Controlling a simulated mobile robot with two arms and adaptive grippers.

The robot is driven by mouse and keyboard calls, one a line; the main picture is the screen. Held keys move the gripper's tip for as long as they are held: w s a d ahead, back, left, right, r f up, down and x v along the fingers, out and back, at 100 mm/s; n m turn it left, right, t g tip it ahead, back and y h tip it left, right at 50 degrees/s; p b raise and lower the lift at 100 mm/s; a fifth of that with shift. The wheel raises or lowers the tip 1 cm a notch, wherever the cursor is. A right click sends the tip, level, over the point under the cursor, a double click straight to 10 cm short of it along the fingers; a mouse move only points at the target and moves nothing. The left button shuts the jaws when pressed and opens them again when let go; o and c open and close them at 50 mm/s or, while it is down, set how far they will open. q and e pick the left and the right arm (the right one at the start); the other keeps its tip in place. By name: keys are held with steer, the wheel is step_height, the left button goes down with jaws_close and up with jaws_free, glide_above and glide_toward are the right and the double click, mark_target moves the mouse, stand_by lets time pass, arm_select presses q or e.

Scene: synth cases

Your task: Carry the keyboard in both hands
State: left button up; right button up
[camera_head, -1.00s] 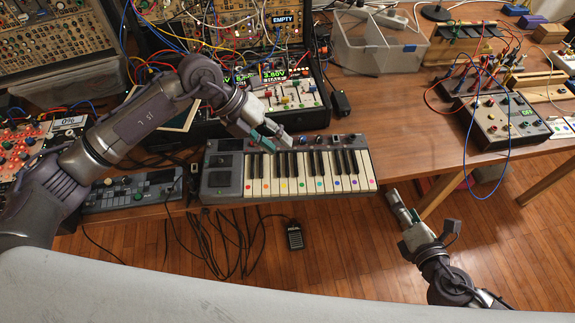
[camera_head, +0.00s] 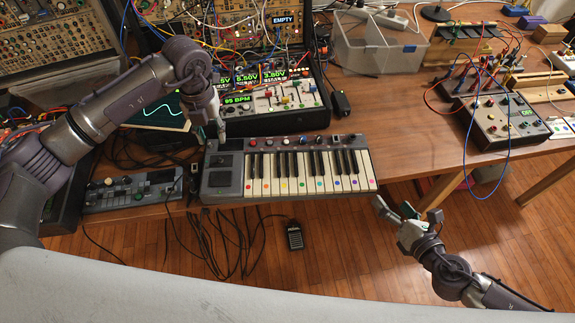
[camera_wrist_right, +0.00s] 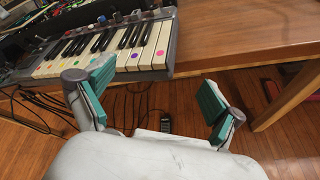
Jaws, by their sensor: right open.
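The keyboard (camera_head: 308,172), grey with white and black keys and coloured dots, lies flat along the front edge of the wooden table. Its right end also shows in the right wrist view (camera_wrist_right: 138,47). My left gripper (camera_head: 221,138) points down at the keyboard's back left corner; whether it touches is unclear, and its finger gap cannot be made out. My right gripper (camera_head: 393,209) is off the table's front edge, just right of and below the keyboard's right end. In the right wrist view its teal-padded fingers (camera_wrist_right: 158,98) are apart with nothing between them.
Synth racks with cables (camera_head: 262,90) stand close behind the keyboard. A small grey device (camera_head: 135,190) sits to its left. Black cables hang below the front edge, with a pedal (camera_head: 294,236) on the floor. Bare table (camera_head: 405,135) lies to the right; a clear bin (camera_head: 378,45) is farther back.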

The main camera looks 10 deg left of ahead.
mark_target(219, 156)
arm_select(q)
step_height(219, 156, down, 10)
steer(key=shift+f, duration=0.1)
arm_select(e)
steer(key=x, duration=1)
steer(key=shift+w, duration=0.1)
arm_select(q)
steer(key=c, duration=0.6)
arm_select(e)
steer(key=c, duration=0.6)
arm_select(q)
jaws_close()
arm_select(e)
steer(key=c, duration=0.3)
jaws_close()
arm_select(q)
steer(key=shift+w+r, duration=0.2)
steer(key=shift+r, duration=0.05)
arm_select(e)
steer(key=shift+w+a+r, duration=0.1)
steer(key=shift+r, duration=0.1)
